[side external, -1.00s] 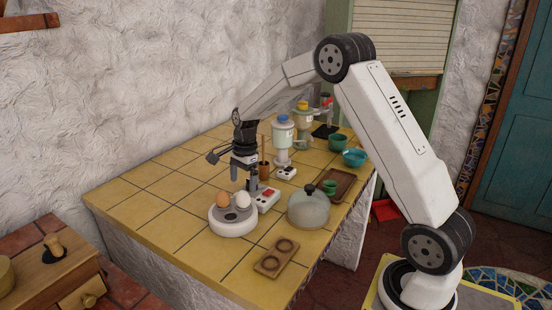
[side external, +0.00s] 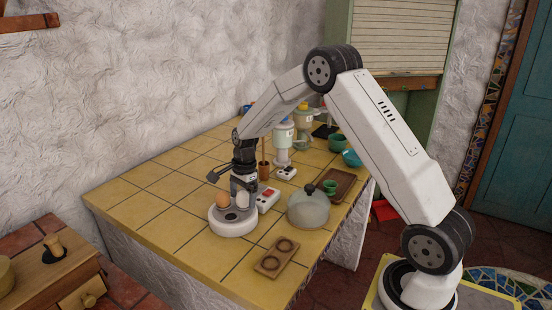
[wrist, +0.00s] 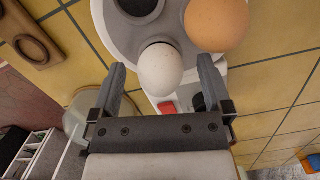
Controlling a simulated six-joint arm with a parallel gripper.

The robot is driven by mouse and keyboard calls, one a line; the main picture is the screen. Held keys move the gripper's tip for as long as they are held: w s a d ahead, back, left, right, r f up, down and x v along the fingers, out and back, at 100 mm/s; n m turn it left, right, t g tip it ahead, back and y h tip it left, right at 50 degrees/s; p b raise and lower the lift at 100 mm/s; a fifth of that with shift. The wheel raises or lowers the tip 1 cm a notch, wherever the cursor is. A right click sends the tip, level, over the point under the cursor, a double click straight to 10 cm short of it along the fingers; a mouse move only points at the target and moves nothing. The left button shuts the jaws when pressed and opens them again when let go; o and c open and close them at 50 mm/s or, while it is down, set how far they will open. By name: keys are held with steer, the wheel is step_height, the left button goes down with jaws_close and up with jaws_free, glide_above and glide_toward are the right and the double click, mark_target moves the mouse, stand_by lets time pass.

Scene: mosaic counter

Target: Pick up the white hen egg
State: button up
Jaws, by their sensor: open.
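The white hen egg (wrist: 160,70) sits in a holder on the round white egg cooker (side external: 232,228). In the side view the white egg (side external: 242,199) is partly covered by my gripper. My gripper (wrist: 160,80) is open, with one finger on each side of the white egg. I cannot tell whether either finger touches it. A brown egg (wrist: 216,22) sits in the neighbouring holder, close to the right finger in the wrist view. The brown egg also shows in the side view (side external: 222,199), left of my gripper (side external: 243,190).
A domed lid (side external: 308,211) stands right of the cooker. A wooden two-hole tray (side external: 277,257) lies in front. A white box with a red switch (side external: 267,199) is behind. A wooden tray with a green cup (side external: 330,186) is further right. The counter's left part is clear.

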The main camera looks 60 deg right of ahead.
steer(key=c, duration=1)
steer(key=shift+o, duration=0.2)
steer(key=shift+r, duration=0.1)
steer(key=shift+r, duration=0.8)
steer(key=s+a+r, duration=0.3)
steer(key=s+r, duration=0.8)
steer(key=s, duration=0.2)
steer(key=shift+s, duration=0.35)
steer(key=shift+r, duration=0.1)
